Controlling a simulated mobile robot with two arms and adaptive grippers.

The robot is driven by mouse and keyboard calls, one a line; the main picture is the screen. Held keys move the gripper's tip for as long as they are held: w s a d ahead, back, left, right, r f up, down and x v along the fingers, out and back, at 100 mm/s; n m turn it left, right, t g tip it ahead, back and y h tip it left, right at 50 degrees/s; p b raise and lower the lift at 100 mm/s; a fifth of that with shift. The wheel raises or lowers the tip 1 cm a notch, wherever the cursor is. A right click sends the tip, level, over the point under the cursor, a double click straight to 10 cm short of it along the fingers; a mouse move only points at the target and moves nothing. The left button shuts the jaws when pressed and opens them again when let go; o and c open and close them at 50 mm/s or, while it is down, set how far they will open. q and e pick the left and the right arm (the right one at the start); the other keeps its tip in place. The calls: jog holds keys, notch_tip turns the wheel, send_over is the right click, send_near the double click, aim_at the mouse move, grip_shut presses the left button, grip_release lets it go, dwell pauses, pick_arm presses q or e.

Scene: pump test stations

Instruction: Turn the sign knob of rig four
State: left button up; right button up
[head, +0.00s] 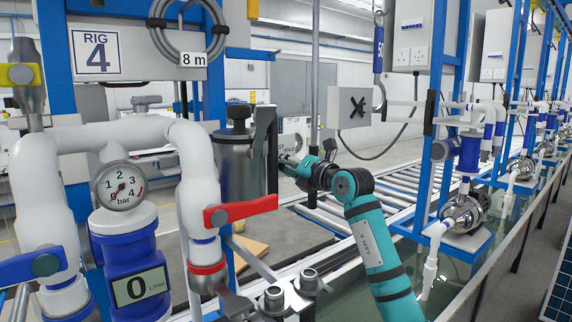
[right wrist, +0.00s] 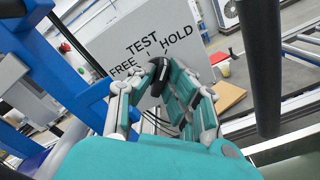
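The sign of rig four is a pale plate lettered FREE, TEST and HOLD, large in the right wrist view (right wrist: 142,45). In the head view it shows only partly, behind a grey cylinder (head: 293,127). Its black knob (right wrist: 157,74) stands out below the word TEST. My right gripper (right wrist: 152,82) is at the sign with its fingers apart, one on each side of the knob. The right finger is close to the knob; I cannot tell whether it touches. In the head view the fingertips (head: 285,160) are partly hidden by the rig. My left gripper is out of view.
The RIG 4 plate (head: 96,51) hangs on a blue post. Pipes, a gauge (head: 121,186), a red lever (head: 240,210) and a blue lever (head: 33,265) fill the left foreground. The grey cylinder (head: 240,165) stands just left of my right gripper. A roller conveyor (head: 330,215) lies below.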

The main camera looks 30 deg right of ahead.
jog(key=o, duration=0.4)
jog(key=s, duration=0.8)
jog(key=s+d, duration=0.1)
jog(key=s, duration=0.3)
jog(key=shift+f, duration=0.1)
